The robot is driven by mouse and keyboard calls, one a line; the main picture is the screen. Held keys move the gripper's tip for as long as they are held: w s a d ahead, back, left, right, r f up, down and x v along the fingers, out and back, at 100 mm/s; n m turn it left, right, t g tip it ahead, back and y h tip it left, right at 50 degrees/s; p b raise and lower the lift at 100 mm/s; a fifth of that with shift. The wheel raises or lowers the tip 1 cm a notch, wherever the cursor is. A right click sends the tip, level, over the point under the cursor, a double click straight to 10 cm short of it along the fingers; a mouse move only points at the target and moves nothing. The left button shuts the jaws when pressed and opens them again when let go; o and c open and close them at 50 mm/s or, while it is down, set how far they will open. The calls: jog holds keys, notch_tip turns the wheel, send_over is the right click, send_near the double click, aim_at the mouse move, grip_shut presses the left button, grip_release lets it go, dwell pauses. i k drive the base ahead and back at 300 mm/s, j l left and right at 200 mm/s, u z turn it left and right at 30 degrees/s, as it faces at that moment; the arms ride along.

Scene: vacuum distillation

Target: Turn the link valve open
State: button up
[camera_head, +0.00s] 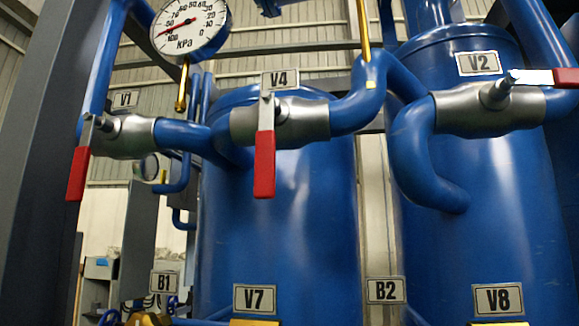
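No valve is labelled as the link valve. The valve under the V4 label (280,80) sits in the blue pipe between the two tanks; its silver body (300,122) carries a red handle (265,165) hanging straight down, crosswise to the pipe. At left, the valve near the V1 label has a red handle (78,173) hanging down, slightly tilted. At right, the valve under the V2 label (482,63) has a red-tipped lever (566,77) pointing right, roughly along its pipe. My gripper is not in view, and nothing is seen touching any handle.
Two large blue tanks, left (280,230) and right (495,220), stand behind the pipes. A pressure gauge (188,25) is at upper left. A dark upright post (45,150) stands at the left edge. Labels V7 (255,299) and V8 (498,300) are low on the tanks.

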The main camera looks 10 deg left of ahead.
aim_at(265, 152)
jog(key=u, duration=0.4)
jog(key=l+u, duration=0.1)
jog(key=u, duration=0.65)
jog(key=k+l+u, duration=0.1)
jog(key=u, duration=0.25)
